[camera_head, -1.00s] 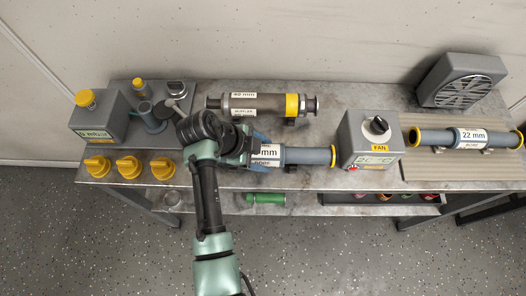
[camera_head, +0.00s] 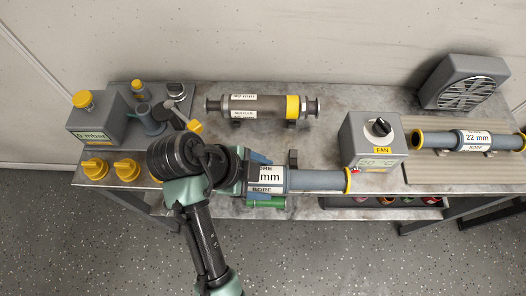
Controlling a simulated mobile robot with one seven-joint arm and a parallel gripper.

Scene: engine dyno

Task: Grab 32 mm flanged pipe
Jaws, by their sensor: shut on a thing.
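A grey-blue pipe (camera_head: 312,180) with a yellow ring at its right end and a white label reading "mm BORE" is held level over the front edge of the bench. The number on its label is partly hidden, so I cannot read the size. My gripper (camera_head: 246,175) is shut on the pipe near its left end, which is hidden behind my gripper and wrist. The pipe is apart from a dark bracket (camera_head: 292,158) standing on the bench behind it.
A flanged muffler pipe (camera_head: 258,105) lies at the back. A 22 mm pipe (camera_head: 440,139) lies far right. Yellow knobs (camera_head: 127,169) and a gauge box (camera_head: 97,118) are left. A green cylinder (camera_head: 268,202) is below.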

